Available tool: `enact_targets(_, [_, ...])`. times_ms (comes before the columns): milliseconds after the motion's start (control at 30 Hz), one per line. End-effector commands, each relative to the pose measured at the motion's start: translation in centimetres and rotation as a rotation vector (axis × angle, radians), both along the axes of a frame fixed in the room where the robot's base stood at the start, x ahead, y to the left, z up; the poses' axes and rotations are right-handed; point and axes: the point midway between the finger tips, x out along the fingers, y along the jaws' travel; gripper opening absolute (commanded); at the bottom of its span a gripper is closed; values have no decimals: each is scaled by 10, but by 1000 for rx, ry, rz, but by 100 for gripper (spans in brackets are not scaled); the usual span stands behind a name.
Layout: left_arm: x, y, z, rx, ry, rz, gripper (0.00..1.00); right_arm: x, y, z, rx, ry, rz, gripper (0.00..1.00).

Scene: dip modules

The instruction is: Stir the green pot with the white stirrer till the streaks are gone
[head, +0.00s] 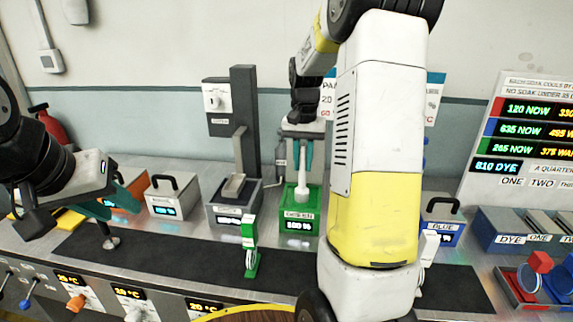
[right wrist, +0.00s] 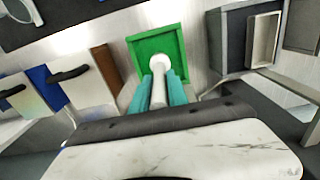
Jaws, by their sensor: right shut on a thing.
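The green pot (head: 299,222) stands on the back counter, its front display lit; its green square rim also shows in the right wrist view (right wrist: 137,48). My right gripper (head: 302,158) is shut on the white stirrer (head: 302,185), holding it upright over the pot's opening. In the right wrist view the stirrer (right wrist: 158,66) lies between the teal fingers (right wrist: 159,90). I cannot tell how deep its end is, and no streaks can be made out. My left gripper (head: 112,203) is open and empty at the left, above the counter.
A grey machine (head: 235,214) stands left of the green pot, then a lidded white pot (head: 170,207). A lidded blue pot (head: 440,233) is at the right. A green upright tool (head: 250,248) stands on the dark mat (head: 190,259). My right arm hides the right middle.

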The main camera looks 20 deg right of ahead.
Motion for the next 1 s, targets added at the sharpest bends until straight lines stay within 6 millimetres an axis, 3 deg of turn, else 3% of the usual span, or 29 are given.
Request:
enact_targets(700, [0, 0, 0, 0, 0, 0, 36, 0, 0, 57, 0, -2, 0, 0])
enact_targets(1000, [0, 0, 0, 0, 0, 0, 36, 0, 0, 63, 0, -1, 0, 0])
